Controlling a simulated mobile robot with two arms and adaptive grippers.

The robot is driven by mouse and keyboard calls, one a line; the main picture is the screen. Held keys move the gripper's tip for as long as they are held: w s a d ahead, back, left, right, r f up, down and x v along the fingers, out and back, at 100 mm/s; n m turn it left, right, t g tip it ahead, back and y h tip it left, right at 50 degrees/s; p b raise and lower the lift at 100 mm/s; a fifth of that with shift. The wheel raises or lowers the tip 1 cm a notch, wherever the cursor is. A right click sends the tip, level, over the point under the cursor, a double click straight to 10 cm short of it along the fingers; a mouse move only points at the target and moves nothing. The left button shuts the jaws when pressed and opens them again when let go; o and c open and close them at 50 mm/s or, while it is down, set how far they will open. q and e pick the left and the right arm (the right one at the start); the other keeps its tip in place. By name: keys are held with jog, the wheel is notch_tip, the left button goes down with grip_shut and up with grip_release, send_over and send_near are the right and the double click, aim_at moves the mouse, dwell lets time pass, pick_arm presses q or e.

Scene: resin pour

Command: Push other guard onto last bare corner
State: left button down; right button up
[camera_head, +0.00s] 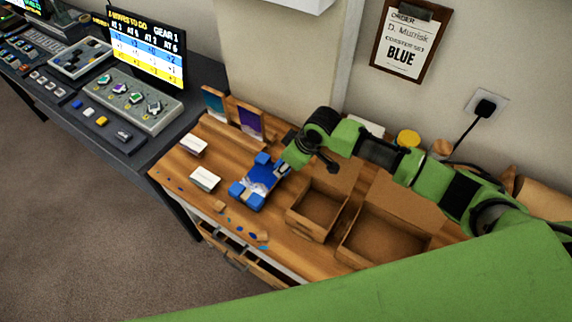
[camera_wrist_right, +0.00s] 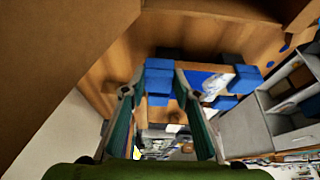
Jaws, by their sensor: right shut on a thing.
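The blue-and-white coaster (camera_head: 258,184) lies on the wooden workbench with blue guards at its corners. Two near guards (camera_head: 238,188) and (camera_head: 254,204) sit on its front end, and a far guard (camera_head: 263,158) sits at its back left. My right gripper (camera_head: 284,168) is at the back right corner, shut on a blue guard. In the right wrist view, that guard (camera_wrist_right: 159,77) is between my right gripper's fingers (camera_wrist_right: 158,90), at the coaster's (camera_wrist_right: 212,82) edge; its exact seating is unclear. Other guards (camera_wrist_right: 246,78) show to the right. My left gripper is out of view.
Two open cardboard boxes (camera_head: 291,217) and (camera_head: 341,254) stand right of the coaster. White cards (camera_head: 205,179) and small blue pieces (camera_head: 253,237) lie left and in front. Upright coasters (camera_head: 250,124) stand in a wooden rack behind.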

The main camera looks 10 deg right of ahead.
jog(key=shift+s+f, duration=0.5)
jog(key=shift+f, duration=0.3)
jog(key=shift+c, duration=0.3)
jog(key=o, duration=1.1)
jog(key=shift+w+a+f, duration=0.1)
jog(key=shift+w+a, duration=0.05)
jog(key=shift+o, duration=0.2)
jog(key=shift+w+a, duration=0.1)
jog(key=shift+w, duration=0.35)
jog(key=shift+s+r, duration=0.1)
jog(key=shift+r, duration=0.1)
jog(key=shift+r, duration=0.1)
jog(key=shift+r+p, duration=0.65)
jog(key=shift+p, duration=0.15)
notch_tip(320, 180, up, 7)
jog(key=p, duration=0.7)
jog(key=shift+f, duration=0.1)
